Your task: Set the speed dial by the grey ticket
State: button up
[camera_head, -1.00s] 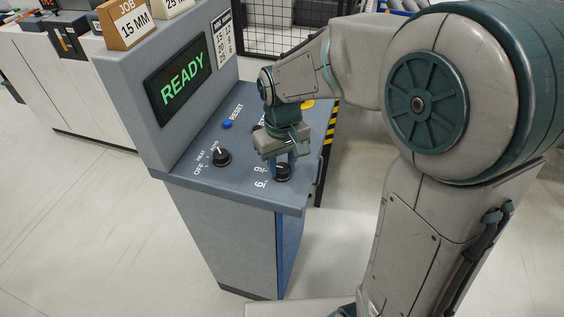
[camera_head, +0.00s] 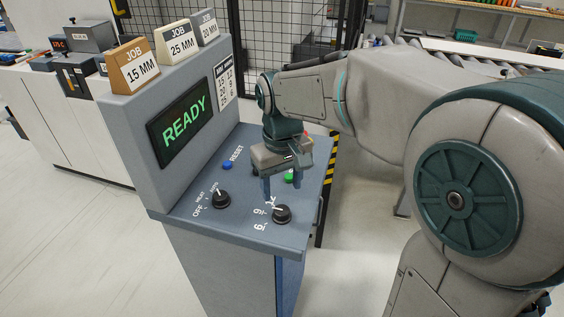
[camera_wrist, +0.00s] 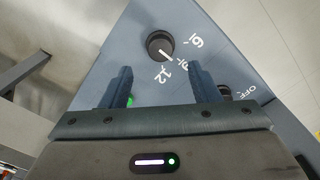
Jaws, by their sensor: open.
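The speed dial (camera_head: 282,214) is a black knob at the front right of the blue-grey console, with marks 6, 9 and 12. The dial also shows in the wrist view (camera_wrist: 160,45), beyond my fingertips. The grey ticket (camera_head: 204,28) reads JOB 20 MM and stands rightmost on top of the console. My gripper (camera_head: 278,187) is open and empty, above the panel and behind the dial, apart from it. Its open fingers also show in the wrist view (camera_wrist: 161,82).
A second black knob (camera_head: 221,199) marked OFF, a blue RESET button (camera_head: 227,165) and a green button (camera_head: 289,177) share the panel. The screen (camera_head: 183,122) reads READY. A white chart (camera_head: 223,86) is too small to read surely. Brown (camera_head: 137,66) and cream (camera_head: 179,42) tickets stand beside the grey one.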

notch_tip(320, 180, up, 7)
dwell(0.7)
jog(key=s+d+f+m+t, duration=0.3)
jog(key=s+d+f+m, duration=0.2)
jog(key=s+d+f, duration=0.4)
jog(key=s+d, duration=0.3)
jog(key=s, duration=0.1)
jog(key=shift+d, duration=0.2)
dwell(1.3)
